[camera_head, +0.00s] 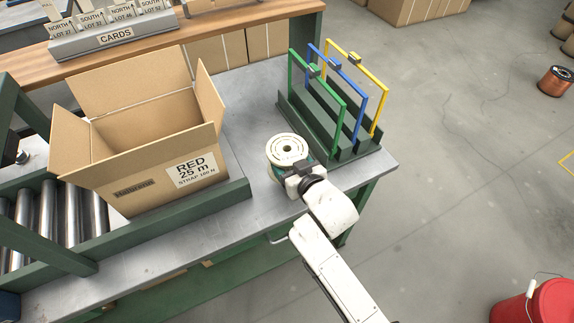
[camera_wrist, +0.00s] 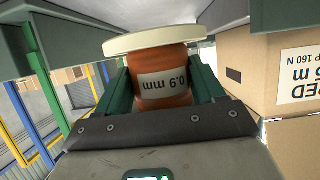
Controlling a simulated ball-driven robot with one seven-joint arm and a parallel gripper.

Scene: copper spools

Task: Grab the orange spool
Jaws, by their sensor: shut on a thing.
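The orange spool has a round cream flange with a dark centre hole in the head view (camera_head: 287,149). In the wrist view its orange-brown wound body (camera_wrist: 160,62) shows, with a white label reading 0.9 mm upside down. My gripper (camera_head: 291,172) is shut on this spool. In the wrist view its green fingers lie on both sides of the wound body. The spool is over the grey table near its right part; I cannot tell if it touches the table. Its lower side is hidden in the head view.
An open cardboard box (camera_head: 145,150) labelled RED 25 m stands left of the spool. A rack with green, blue and yellow frames (camera_head: 340,100) stands close behind on the right. A card holder (camera_head: 112,38) sits at the back. A copper spool (camera_head: 555,82) and red bucket (camera_head: 535,302) are on the floor.

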